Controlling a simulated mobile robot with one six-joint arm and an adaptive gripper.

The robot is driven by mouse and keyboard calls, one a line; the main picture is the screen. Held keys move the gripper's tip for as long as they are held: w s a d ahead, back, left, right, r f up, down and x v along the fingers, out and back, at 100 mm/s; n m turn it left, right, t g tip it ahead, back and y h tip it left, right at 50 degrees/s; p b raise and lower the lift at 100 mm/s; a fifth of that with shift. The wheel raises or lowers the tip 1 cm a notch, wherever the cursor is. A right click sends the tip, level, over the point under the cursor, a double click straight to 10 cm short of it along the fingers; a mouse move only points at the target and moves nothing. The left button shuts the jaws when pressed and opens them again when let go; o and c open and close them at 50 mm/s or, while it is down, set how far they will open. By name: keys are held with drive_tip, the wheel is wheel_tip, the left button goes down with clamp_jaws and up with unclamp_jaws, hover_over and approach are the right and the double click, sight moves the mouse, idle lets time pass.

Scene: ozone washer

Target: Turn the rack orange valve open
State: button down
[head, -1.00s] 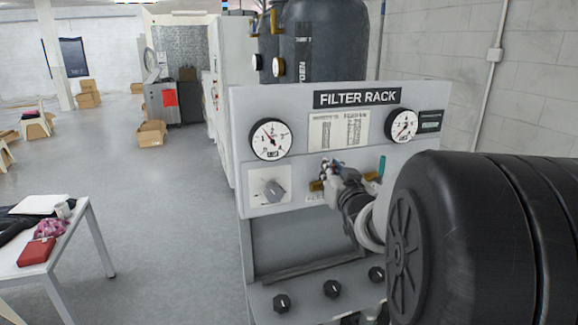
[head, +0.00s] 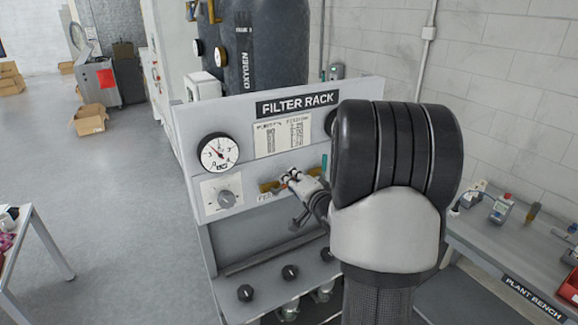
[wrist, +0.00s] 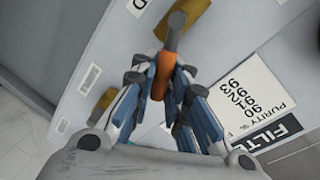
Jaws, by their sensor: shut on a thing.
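The rack's orange valve handle (wrist: 160,80) shows in the wrist view between the blue-grey fingers of my gripper (wrist: 163,72). The fingers are closed on it from both sides. A grey pivot end and brass fittings (wrist: 196,18) stand just beyond the handle. In the head view my gripper (head: 290,177) is at the brass valve (head: 268,187) on the front panel of the filter rack (head: 350,92). There my fingers and arm hide the orange handle, so its angle against the pipe is hard to tell.
A dial gauge (head: 218,152) and a grey selector knob (head: 227,199) sit left of the valve. A teal handle (head: 324,163) is just right of it. Black knobs (head: 290,272) line the lower ledge. A plant bench (head: 500,252) stands at the right. Floor is open at left.

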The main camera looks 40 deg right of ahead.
drive_tip(key=shift+s+d+f+m+y+p, duration=0.1)
drive_tip(key=shift+d+f+m+y+p, duration=0.15)
drive_tip(key=shift+m+p, duration=0.35)
drive_tip(key=shift+f+m+y+p, duration=0.15)
drive_tip(key=shift+f+m+p, duration=0.15)
drive_tip(key=shift+m+p, duration=0.25)
drive_tip(key=shift+f+m+y+p, duration=0.4)
drive_tip(key=shift+f+m+p, duration=0.45)
drive_tip(key=shift+m+p, duration=0.3)
drive_tip(key=c, duration=1.6)
unclamp_jaws()
drive_tip(key=shift+o, duration=0.2)
drive_tip(key=v, duration=1.2)
drive_tip(key=shift+f, duration=0.1)
